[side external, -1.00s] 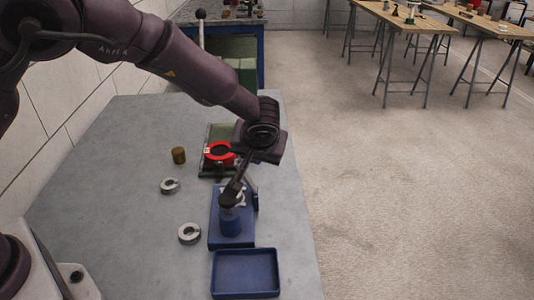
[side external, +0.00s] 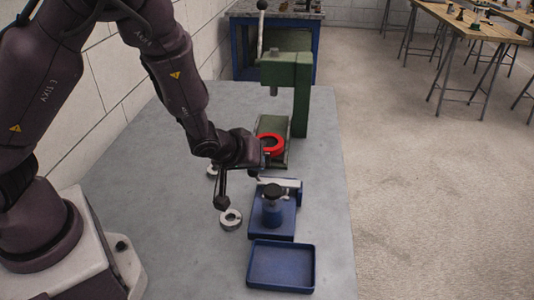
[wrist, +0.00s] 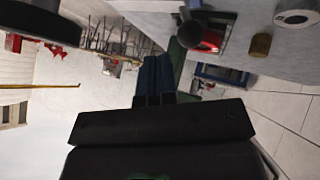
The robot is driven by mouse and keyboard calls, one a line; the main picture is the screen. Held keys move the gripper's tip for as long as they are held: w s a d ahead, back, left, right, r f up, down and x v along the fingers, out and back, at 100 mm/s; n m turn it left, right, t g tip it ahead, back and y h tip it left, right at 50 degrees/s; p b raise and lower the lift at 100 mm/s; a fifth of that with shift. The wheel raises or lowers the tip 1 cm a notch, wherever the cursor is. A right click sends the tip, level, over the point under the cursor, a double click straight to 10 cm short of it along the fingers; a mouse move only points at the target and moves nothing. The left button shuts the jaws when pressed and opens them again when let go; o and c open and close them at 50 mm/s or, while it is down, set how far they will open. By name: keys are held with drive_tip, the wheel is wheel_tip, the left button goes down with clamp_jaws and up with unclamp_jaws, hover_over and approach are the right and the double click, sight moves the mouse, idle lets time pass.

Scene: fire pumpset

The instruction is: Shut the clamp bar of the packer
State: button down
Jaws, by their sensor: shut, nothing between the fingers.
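The packer is a blue fixture (side external: 268,222) on the grey table, with a black round knob (side external: 272,190) on top of a blue cylinder. A pale metal bar (side external: 287,183), apparently its clamp bar, lies roughly level across the back of the fixture, behind the knob. I cannot tell if it is latched. My gripper (side external: 222,202) is shut and empty, to the left of the packer and apart from the knob, pointing down above a metal ring. The wrist view shows my dark gripper body across the lower middle; the clamp bar is not clear there.
A blue tray (side external: 281,266) lies in front of the packer. Behind it stands a green press (side external: 287,80) with a red ring (side external: 271,144) at its base. A metal ring (side external: 231,219) lies left of the packer. The left table surface is mostly clear.

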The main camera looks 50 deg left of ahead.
sight(254, 172)
drive_tip(key=shift+s+a+f, duration=0.3)
drive_tip(key=shift+f, duration=0.35)
drive_tip(key=shift+s+a+f, duration=0.25)
drive_tip(key=shift+a+f, duration=0.05)
drive_tip(key=shift+f, duration=0.3)
drive_tip(key=shift+f, duration=0.1)
drive_tip(key=shift+s, duration=0.1)
drive_tip(key=s+d+r+m+g+h, duration=0.1)
drive_tip(key=s+d+r+m+g, duration=0.1)
drive_tip(key=s+r+m+g, duration=0.3)
drive_tip(key=s+d+r+g, duration=0.1)
drive_tip(key=s+d+r, duration=0.1)
drive_tip(key=s, duration=0.5)
drive_tip(key=s+a+r+m+t, duration=0.1)
drive_tip(key=s+a+r, duration=0.1)
drive_tip(key=r, duration=0.7)
drive_tip(key=s+a+r+m+t, duration=0.1)
drive_tip(key=s+r, duration=0.4)
drive_tip(key=r, duration=0.5)
drive_tip(key=shift+s+a+r+m+t, duration=0.3)
drive_tip(key=shift+a+m+t, duration=0.1)
drive_tip(key=shift+a+m, duration=0.15)
